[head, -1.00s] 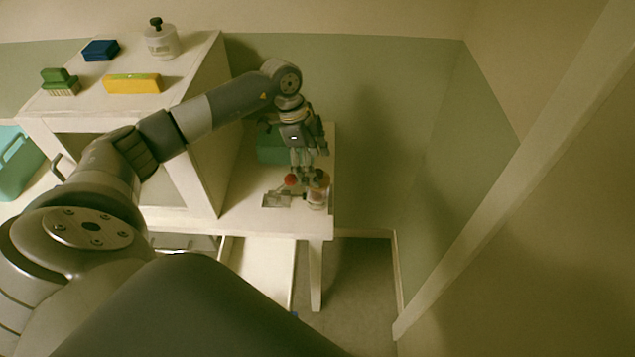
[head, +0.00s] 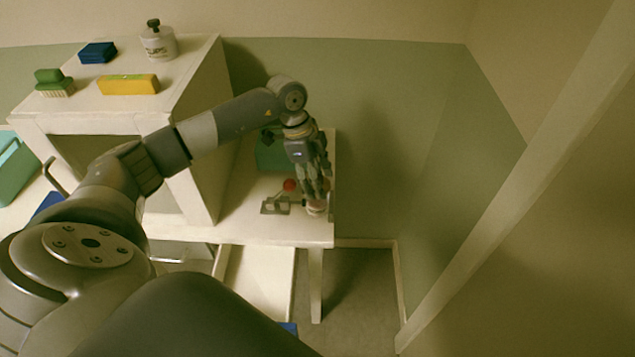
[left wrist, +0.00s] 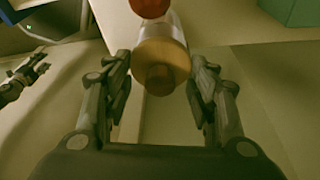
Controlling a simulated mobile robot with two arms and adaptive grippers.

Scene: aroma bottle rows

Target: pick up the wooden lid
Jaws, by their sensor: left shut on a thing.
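The wooden lid (left wrist: 165,62) is a round tan disc with a darker knob, on top of a jar (left wrist: 172,24) with a pale, clear-looking body. My left gripper (left wrist: 162,80) has one finger on each side of the lid's knob end and is shut on the lid. In the head view my left gripper (head: 317,198) points down over the jar near the table's front right corner and hides most of it. The lid still appears to be on the jar. A dark jointed part at the left edge of the left wrist view looks like my right gripper (left wrist: 22,78); its opening is unclear.
A red ball (head: 289,185) on a small metal device (head: 275,206) stands close left of the jar. A green box (head: 270,155) is behind. A white cabinet (head: 205,150) stands left on the white table (head: 270,232). An open drawer (head: 255,280) is below.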

